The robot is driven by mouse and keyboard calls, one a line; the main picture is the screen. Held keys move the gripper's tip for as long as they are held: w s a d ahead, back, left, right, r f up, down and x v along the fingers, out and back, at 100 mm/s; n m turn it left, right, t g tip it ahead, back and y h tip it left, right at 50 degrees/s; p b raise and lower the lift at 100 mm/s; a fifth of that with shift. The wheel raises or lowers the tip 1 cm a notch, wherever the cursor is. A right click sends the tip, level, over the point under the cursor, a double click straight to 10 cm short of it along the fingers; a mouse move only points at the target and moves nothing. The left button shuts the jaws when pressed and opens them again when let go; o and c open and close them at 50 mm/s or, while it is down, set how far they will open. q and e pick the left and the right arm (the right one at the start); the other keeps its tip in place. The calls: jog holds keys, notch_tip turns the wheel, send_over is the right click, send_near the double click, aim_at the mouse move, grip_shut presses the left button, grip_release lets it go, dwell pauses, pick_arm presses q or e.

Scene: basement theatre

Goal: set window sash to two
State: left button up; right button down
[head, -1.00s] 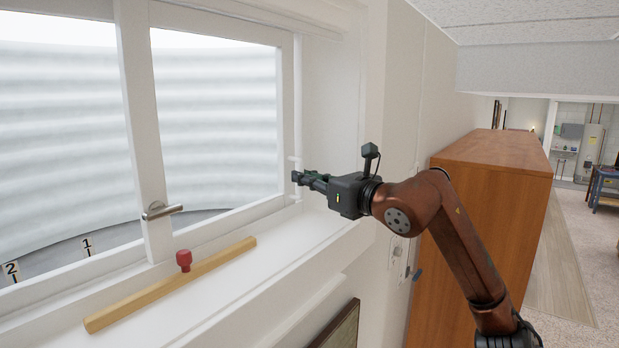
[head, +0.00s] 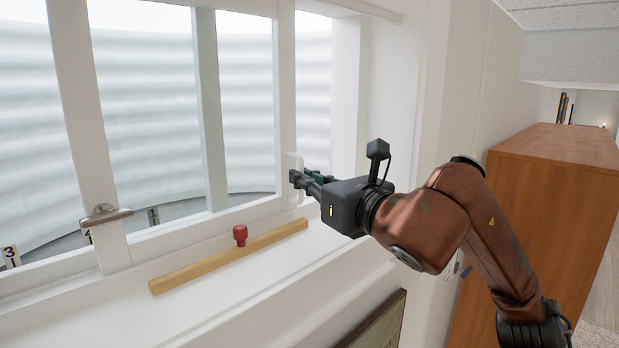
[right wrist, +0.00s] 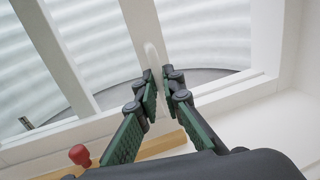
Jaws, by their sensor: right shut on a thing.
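The white-framed window sash (head: 285,110) stands slid leftward, with an open gap to its right where the wall outside shows. A white curved pull handle (head: 295,165) sits on its right stile. My right gripper (head: 297,180) is shut on this handle; in the right wrist view the two fingertips (right wrist: 158,80) close around the handle's lower part. Outside stand small number plates: one reads 3 (head: 11,254), another (head: 87,237) is partly hidden by the frame, and a third (head: 153,216) is too faint to read. My left gripper is not in view.
A wooden bar (head: 190,272) with a red knob (head: 240,235) lies along the white sill below the sash. A metal lever handle (head: 105,215) is on the left stile. A tall wooden cabinet (head: 560,200) stands at the right. A dark-framed picture (head: 375,325) hangs below the sill.

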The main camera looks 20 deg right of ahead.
jog(key=shift+s+r, duration=0.15)
jog(key=shift+r, duration=0.15)
jog(key=c, duration=2.4)
grip_release()
jog(key=o, duration=0.3)
jog(key=shift+s, duration=0.3)
jog(key=shift+o, duration=0.3)
jog(key=shift+w+f, duration=0.15)
jog(key=shift+w, duration=0.15)
jog(key=s+d, duration=0.2)
jog(key=s, duration=0.9)
jog(key=shift+s+d, duration=0.25)
jog(key=shift+s, duration=0.15)
